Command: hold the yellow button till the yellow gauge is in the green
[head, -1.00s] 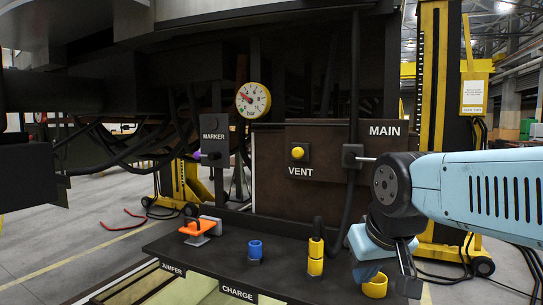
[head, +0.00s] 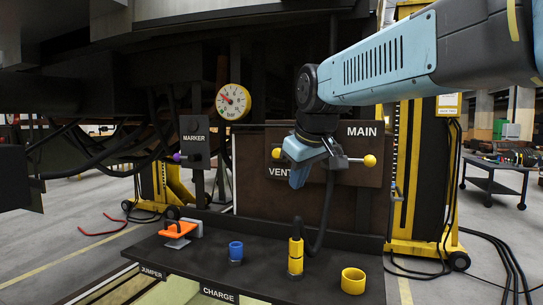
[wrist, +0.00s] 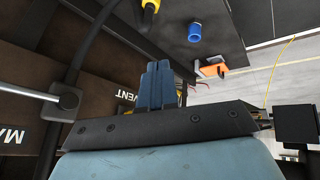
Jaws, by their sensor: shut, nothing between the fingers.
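My gripper (head: 298,182) is shut and empty, hanging fingers-down in front of the panel, just right of the button. I cannot tell whether it touches the button. In the wrist view the shut blue fingers (wrist: 157,68) reach toward the panel near the VENT lettering, and the button is not clearly seen.
The MAIN lever (head: 369,160) with a yellow knob sticks out right of my gripper. The shelf (head: 265,282) below holds an orange part (head: 180,230), a blue cup (head: 235,252), a yellow coupling (head: 296,257) and a yellow ring (head: 353,280). A purple-tipped MARKER switch (head: 178,157) is left.

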